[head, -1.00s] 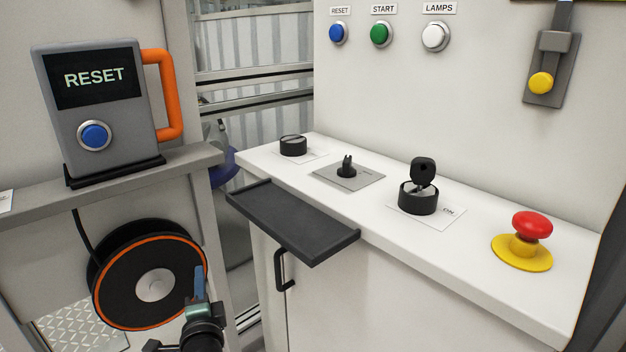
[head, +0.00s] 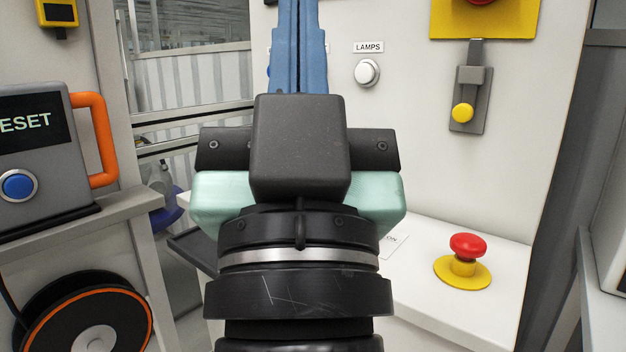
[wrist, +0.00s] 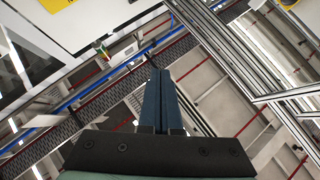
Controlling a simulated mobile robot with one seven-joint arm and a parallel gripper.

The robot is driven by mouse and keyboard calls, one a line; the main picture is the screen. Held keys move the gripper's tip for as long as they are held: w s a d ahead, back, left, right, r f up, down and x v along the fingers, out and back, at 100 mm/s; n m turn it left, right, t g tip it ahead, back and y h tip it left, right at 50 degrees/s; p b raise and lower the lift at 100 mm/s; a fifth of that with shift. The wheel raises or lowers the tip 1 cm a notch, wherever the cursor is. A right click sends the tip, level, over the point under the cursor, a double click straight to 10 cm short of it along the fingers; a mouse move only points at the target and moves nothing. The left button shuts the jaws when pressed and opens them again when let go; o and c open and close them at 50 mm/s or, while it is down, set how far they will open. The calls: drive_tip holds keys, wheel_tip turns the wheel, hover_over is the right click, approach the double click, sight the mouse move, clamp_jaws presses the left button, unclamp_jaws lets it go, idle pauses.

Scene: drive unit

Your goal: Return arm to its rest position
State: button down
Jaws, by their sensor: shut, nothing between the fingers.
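My gripper (head: 297,45) stands upright in the middle of the head view, its blue fingers together and pointing up. Nothing is between them. The wrist body below covers much of the white console (head: 505,262). In the wrist view, the shut fingers (wrist: 161,85) point up toward the ceiling beams and pipes.
A red mushroom button (head: 468,246) on a yellow base stands on the console at right. A grey box marked RESET (head: 45,150) with an orange handle (head: 95,140) is at left, above a cable reel (head: 85,320). A yellow-tipped switch (head: 468,100) is on the wall panel.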

wheel_tip(320, 180, up, 28)
drive_tip(key=s+h+p, duration=0.1)
drive_tip(key=s+p, duration=0.1)
drive_tip(key=p, duration=2.5)
drive_tip(key=shift+d+r+p, duration=0.25)
drive_tip(key=shift+d+p, duration=0.1)
drive_tip(key=shift+d, duration=0.05)
